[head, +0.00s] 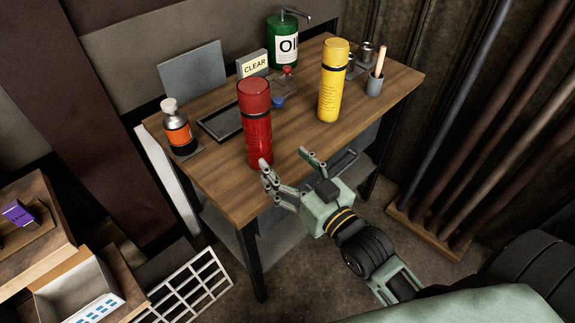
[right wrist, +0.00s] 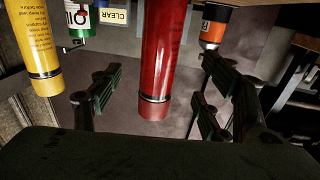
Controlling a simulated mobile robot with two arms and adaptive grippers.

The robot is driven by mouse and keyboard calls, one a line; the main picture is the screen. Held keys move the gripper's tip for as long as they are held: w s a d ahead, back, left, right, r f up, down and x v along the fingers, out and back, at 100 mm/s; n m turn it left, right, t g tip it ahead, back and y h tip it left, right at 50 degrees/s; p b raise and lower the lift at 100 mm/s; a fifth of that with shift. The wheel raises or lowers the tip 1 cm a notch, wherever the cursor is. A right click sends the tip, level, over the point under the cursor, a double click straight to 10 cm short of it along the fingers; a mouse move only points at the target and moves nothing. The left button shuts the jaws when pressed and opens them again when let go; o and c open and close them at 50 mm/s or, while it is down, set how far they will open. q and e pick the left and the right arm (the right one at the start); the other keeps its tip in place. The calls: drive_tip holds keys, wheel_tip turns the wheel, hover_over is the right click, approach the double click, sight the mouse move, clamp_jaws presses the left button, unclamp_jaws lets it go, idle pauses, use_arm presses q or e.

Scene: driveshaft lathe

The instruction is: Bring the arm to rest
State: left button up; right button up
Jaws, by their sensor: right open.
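My right gripper (head: 286,160) is open and empty at the front edge of the wooden table, in the head view. Its fingers point toward the table, close to the base of a red canister (head: 257,120). In the right wrist view the red canister (right wrist: 160,60) shows between the spread fingers (right wrist: 160,82), which are apart from each other. I cannot tell whether a fingertip touches it. The canister stands upright on the table. My left gripper is not in view.
The wooden table (head: 222,190) also holds a yellow canister (head: 332,85), a green oil bottle (head: 284,42), an orange-labelled bottle (head: 178,130), a black tray (head: 222,122) and a CLEAR sign (head: 253,64). Long rods (head: 470,120) lean at the right. A white grid rack (head: 190,288) lies lower left.

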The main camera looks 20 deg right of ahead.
idle(0.4)
drive_tip(key=s+f+g+h, duration=0.2)
drive_tip(key=s+f+g, duration=0.55)
drive_tip(key=f, duration=0.45)
drive_tip(key=s+d+f+g+h, duration=0.1)
drive_tip(key=s+f+g, duration=0.2)
drive_tip(key=s, duration=0.4)
drive_tip(key=s+f+g, duration=0.3)
drive_tip(key=s+g, duration=0.1)
drive_tip(key=s, duration=0.2)
wheel_tip(320, 180, down, 26)
drive_tip(key=s, duration=0.1)
drive_tip(key=s+d+f+g, duration=0.2)
drive_tip(key=s+d+f, duration=0.1)
drive_tip(key=s+f, duration=1.3)
drive_tip(key=shift+s, duration=0.75)
